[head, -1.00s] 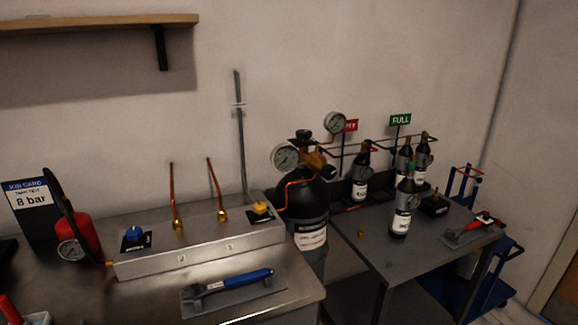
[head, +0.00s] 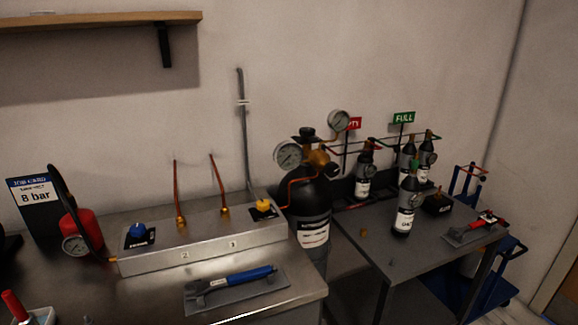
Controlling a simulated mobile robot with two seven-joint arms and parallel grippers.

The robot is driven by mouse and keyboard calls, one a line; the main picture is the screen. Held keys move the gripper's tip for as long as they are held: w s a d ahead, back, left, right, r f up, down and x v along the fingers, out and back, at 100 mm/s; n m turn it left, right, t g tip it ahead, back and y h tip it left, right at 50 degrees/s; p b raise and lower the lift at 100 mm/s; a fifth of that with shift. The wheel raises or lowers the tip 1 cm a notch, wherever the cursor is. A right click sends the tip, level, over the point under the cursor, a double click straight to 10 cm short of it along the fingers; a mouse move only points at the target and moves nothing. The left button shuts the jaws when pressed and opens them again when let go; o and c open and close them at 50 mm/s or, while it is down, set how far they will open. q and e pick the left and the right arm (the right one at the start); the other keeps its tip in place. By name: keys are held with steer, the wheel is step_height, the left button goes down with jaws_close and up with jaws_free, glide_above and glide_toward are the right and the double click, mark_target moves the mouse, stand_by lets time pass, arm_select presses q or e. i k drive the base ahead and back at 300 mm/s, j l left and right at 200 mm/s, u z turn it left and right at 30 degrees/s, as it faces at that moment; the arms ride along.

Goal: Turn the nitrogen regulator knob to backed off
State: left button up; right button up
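A large black cylinder (head: 305,203) with a white label (head: 313,233) stands between the bench and the right table; the label's text is too blurred to read surely. On its top sits a brass regulator (head: 319,170) with two round white gauges, one at left (head: 288,155) and one at upper right (head: 339,121). A dark round cap or knob (head: 307,132) shows above the brass body. I cannot tell which part is the regulator knob or how far it is turned. Neither of my grippers is in view.
The steel bench holds a grey manifold box (head: 205,250) with a blue knob (head: 137,230) and a yellow knob (head: 263,205), a blue-handled wrench (head: 235,280), a red extinguisher-shaped canister (head: 82,228) and an "8 bar" card (head: 37,197). Several small cylinders stand on the right table (head: 375,235).

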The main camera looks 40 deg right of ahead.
mark_target(331, 169)
steer(key=z, duration=1.35)
